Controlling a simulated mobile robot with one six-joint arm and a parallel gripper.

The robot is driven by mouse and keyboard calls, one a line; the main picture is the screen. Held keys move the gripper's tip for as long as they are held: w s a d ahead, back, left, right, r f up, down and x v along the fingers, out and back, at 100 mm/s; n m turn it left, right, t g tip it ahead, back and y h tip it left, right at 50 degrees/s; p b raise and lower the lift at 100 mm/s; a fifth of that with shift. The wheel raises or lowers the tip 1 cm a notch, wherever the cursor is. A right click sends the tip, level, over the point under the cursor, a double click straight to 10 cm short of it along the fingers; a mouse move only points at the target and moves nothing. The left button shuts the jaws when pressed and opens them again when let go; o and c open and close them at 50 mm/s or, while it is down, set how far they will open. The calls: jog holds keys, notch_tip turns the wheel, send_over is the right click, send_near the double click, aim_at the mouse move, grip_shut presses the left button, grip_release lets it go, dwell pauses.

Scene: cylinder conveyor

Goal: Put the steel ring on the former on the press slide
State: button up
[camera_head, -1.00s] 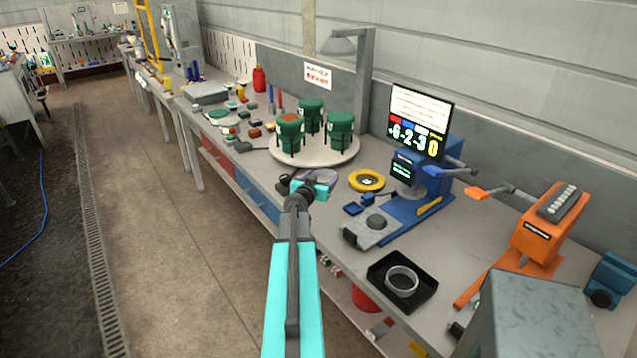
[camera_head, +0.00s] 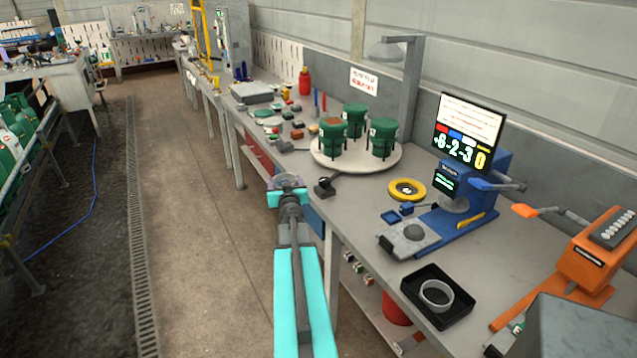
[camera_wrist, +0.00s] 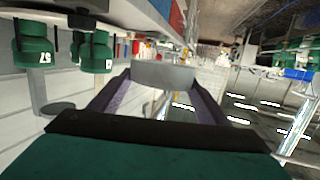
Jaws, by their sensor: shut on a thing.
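My gripper (camera_head: 288,190) is shut on a grey steel ring (camera_wrist: 165,75), held between its two fingers in the wrist view. In the head view the gripper is out over the aisle by the bench's front edge, left of the turntable. The blue press (camera_head: 470,190) stands on the bench to the right, well apart from my gripper. Its grey slide (camera_head: 400,243) reaches toward the front edge, with a round grey former (camera_head: 414,232) on top. Nothing is seen around the former.
A black tray (camera_head: 465,308) holding a pale ring (camera_head: 437,294) lies in front of the press. A yellow ring (camera_head: 407,190) lies behind the slide. A round white turntable (camera_head: 330,160) bears green canisters. An orange lever machine (camera_head: 590,258) stands at right. The aisle floor (camera_head: 195,220) is clear.

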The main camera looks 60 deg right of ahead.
jog(key=w+a+n+t+y+b, duration=0.15)
jog(key=w+a+n+y, duration=0.35)
jog(key=a, duration=0.7)
jog(key=w+a+n+t+y, duration=0.2)
jog(key=w+a+t+y, duration=0.15)
jog(key=w+a, duration=0.55)
jog(key=w+a+n+t+y, duration=0.1)
jog(key=w+a+n+y, duration=0.35)
jog(key=a, duration=0.95)
jog(key=s+a+n+g+y, duration=0.2)
jog(key=a+n+y, duration=0.1)
jog(key=a, duration=0.8)
jog(key=s+a+f+n+g+y+b, duration=0.1)
jog(key=a+y, duration=0.4)
jog(key=a, duration=0.6)
jog(key=s+a+n+g+y, duration=0.2)
jog(key=a+n+g+y, duration=0.1)
jog(key=a, duration=0.7)
jog(key=n+y, duration=0.1)
jog(key=n, duration=0.1)
jog(key=shift+s+a+f+n+g+y+b, duration=0.2)
jog(key=shift+s+a+n+g+y+b, duration=0.1)
jog(key=shift+s+a+n+g+b, duration=0.1)
jog(key=shift+w, duration=0.1)
